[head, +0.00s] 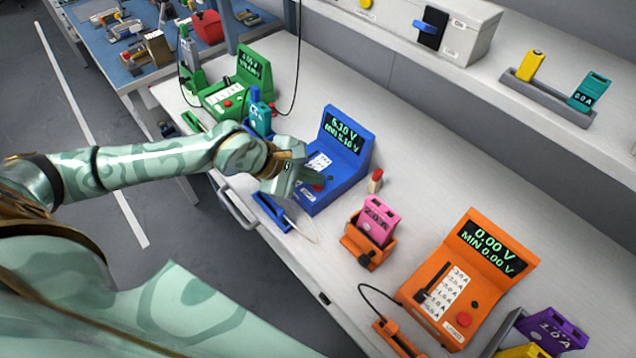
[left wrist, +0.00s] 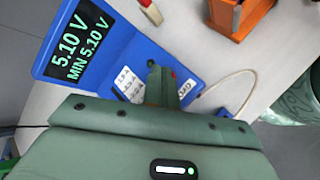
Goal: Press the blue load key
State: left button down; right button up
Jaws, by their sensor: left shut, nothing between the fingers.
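The blue tester (head: 340,165) stands on the bench in the middle of the head view. Its screen reads 5.10 V and MIN 5.10 V; it also shows in the left wrist view (left wrist: 52,50). A red key (head: 319,187) sits on its sloped face, partly hidden by my left gripper. My left gripper (head: 322,181) is shut and empty, with its fingertips over the key area of the blue tester. In the left wrist view the fingers (left wrist: 165,82) cover the lower face near the red key; I cannot tell whether they touch it. My right gripper is not in view.
A green tester (head: 255,70) stands to the left, and an orange tester (head: 491,245) reading 0.00 V to the right. A pink cell (head: 377,220) sits in an orange holder (head: 352,245). A small red-topped object (head: 376,180) stands beside the blue tester. A blue holder (head: 268,215) lies in front.

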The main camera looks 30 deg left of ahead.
pick_arm(q)
jog(key=shift+f, duration=0.3)
jog(key=shift+r, duration=0.15)
dwell(0.3)
jog(key=shift+r+p, duration=0.45)
notch_tip(320, 180, up, 6)
jog(key=p, duration=0.4)
jog(key=shift+p, duration=0.3)
